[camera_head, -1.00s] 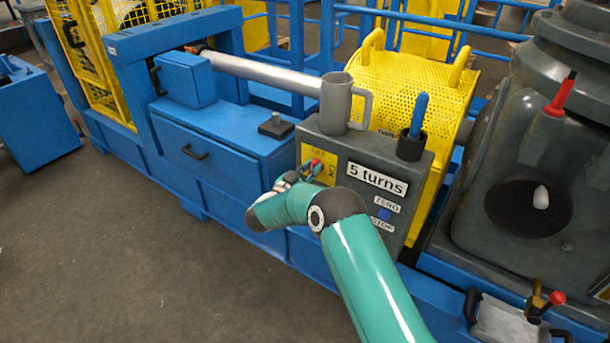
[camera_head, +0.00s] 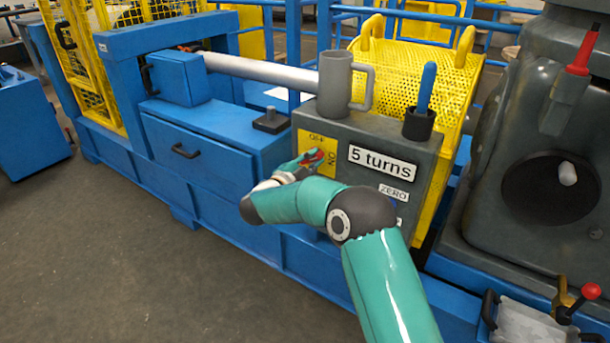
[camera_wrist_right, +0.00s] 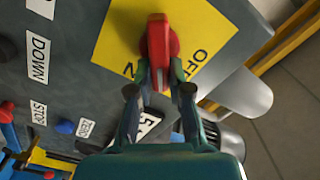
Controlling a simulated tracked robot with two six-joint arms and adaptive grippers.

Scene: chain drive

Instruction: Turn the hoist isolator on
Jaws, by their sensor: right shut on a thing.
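The hoist isolator is a red handle (camera_head: 314,156) on a yellow plate (camera_head: 331,178) on the grey control box (camera_head: 365,132). OFF is printed at the plate's top and ON at its right. In the right wrist view the red handle (camera_wrist_right: 159,42) stands lengthwise, its near end between the OFF lettering and a partly hidden N. My right gripper (camera_wrist_right: 161,82) is shut on the handle, one finger on each side. In the head view this gripper (camera_head: 300,164) is small and partly hidden behind its own wrist. My left gripper is not in view.
A grey mug (camera_head: 334,84) and a black holder with a blue handle (camera_head: 419,122) stand on the box. A "5 turns" sign (camera_head: 381,163) is beside the plate. The wrist view shows a blue button (camera_wrist_right: 65,127) and DOWN (camera_wrist_right: 38,58) and STOP labels. Open floor lies left.

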